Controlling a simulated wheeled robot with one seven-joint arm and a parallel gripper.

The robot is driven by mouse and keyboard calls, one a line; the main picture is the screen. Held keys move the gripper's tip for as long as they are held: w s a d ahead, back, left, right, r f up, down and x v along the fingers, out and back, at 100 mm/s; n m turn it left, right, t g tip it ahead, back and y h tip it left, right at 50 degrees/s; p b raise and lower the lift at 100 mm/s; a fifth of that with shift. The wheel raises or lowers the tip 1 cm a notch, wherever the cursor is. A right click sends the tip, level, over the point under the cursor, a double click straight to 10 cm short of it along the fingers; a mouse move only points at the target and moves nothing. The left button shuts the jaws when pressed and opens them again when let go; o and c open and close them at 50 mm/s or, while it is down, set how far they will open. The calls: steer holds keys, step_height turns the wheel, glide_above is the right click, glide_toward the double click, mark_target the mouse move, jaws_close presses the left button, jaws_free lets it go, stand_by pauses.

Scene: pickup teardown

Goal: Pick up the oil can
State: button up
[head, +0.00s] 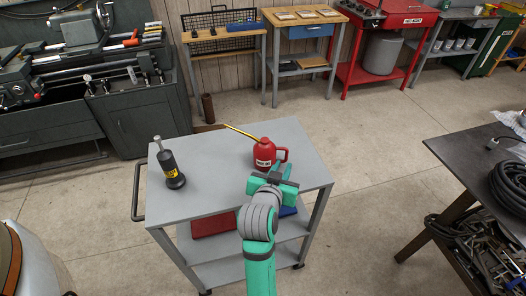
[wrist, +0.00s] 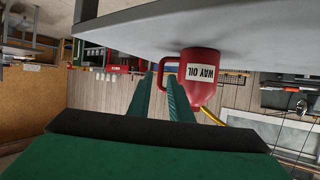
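A red oil can (head: 264,155) with a white label, a side handle and a long yellow spout stands upright on the grey cart's top (head: 215,185). The spout points up and left. In the wrist view, which is upside down, the can (wrist: 204,88) shows its "WAY OIL" label, with the handle (wrist: 168,68) toward my fingers. My green gripper (head: 279,172) is at the can's near side, handle side. It is open, with a gap between the two fingers (wrist: 161,84). The fingertips look close to the handle; contact cannot be told.
A dark bottle-like tool (head: 171,165) with a yellow label stands at the cart top's left. A red box (head: 213,224) and a blue item lie on the shelf below. A dark table (head: 460,160) with coiled hose stands at right. Open floor surrounds the cart.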

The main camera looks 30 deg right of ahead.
mark_target(286, 157)
steer(key=shift+w+x, duration=0.2)
steer(key=shift+x, duration=3.75)
steer(key=shift+a+r, duration=0.1)
steer(key=shift+a, duration=0.05)
jaws_close()
